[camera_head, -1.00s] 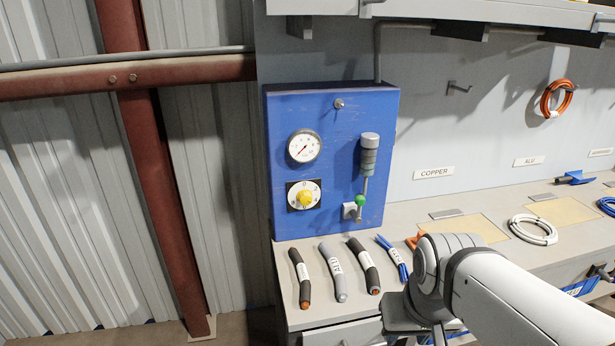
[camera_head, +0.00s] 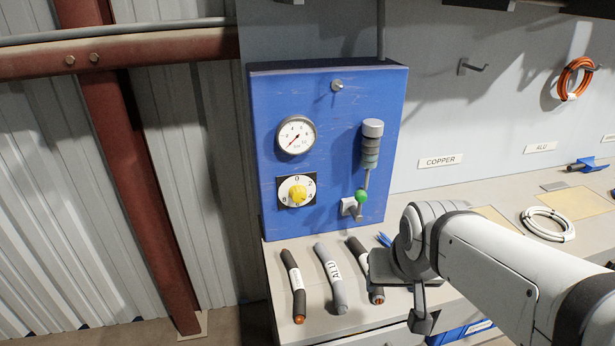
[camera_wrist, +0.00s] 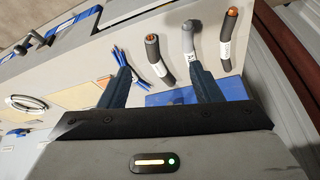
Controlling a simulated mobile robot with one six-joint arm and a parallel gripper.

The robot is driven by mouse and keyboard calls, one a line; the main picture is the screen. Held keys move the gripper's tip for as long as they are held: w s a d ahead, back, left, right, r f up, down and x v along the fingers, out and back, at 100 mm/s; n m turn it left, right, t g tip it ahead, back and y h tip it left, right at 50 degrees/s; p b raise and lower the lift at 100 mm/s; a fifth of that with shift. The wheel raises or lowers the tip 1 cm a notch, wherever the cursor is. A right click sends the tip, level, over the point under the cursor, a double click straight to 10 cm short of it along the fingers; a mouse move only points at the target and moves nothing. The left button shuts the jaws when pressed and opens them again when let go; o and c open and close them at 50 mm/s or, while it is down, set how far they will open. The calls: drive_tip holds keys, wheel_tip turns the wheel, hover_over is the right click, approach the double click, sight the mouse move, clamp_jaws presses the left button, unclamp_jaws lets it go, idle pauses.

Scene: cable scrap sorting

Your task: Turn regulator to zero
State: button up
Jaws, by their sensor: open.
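The regulator is a yellow knob (camera_head: 297,194) on a white dial marked with numbers, 0 at the top, on the front of an upright blue panel (camera_head: 340,90). Which mark the knob points to is too small to tell. A round pressure gauge (camera_head: 296,136) sits above it, its needle pointing to the lower left. My gripper (camera_wrist: 159,66) is open and empty in the wrist view, its two fingers apart over the bench top. In the head view my arm is at the lower right, away from the knob and below it; the fingers are mostly hidden there.
Several cable pieces lie on the bench below the panel, including a grey one (camera_head: 331,277) and a dark one (camera_head: 293,285). A grey cylinder (camera_head: 371,145) and a green ball (camera_head: 361,196) stick out right of the knob. A white cable coil (camera_head: 548,225) lies farther right.

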drive_tip(key=w+a+f+t+y+b, duration=0.1)
drive_tip(key=w+a+f+t+b, duration=0.25)
drive_tip(key=w, duration=0.35)
drive_tip(key=w+a+f+t+y+b, duration=0.1)
drive_tip(key=w+a+f+t+b, duration=0.15)
drive_tip(key=w+b, duration=0.35)
drive_tip(key=t+y+b, duration=0.3)
drive_tip(key=t+b, duration=0.4)
drive_tip(key=b, duration=0.2)
approach(300, 198)
drive_tip(key=w, duration=0.2)
drive_tip(key=x, duration=0.8)
drive_tip(key=shift+s+a, duration=0.15)
drive_tip(key=shift+a, duration=0.15)
drive_tip(key=shift+c, duration=0.6)
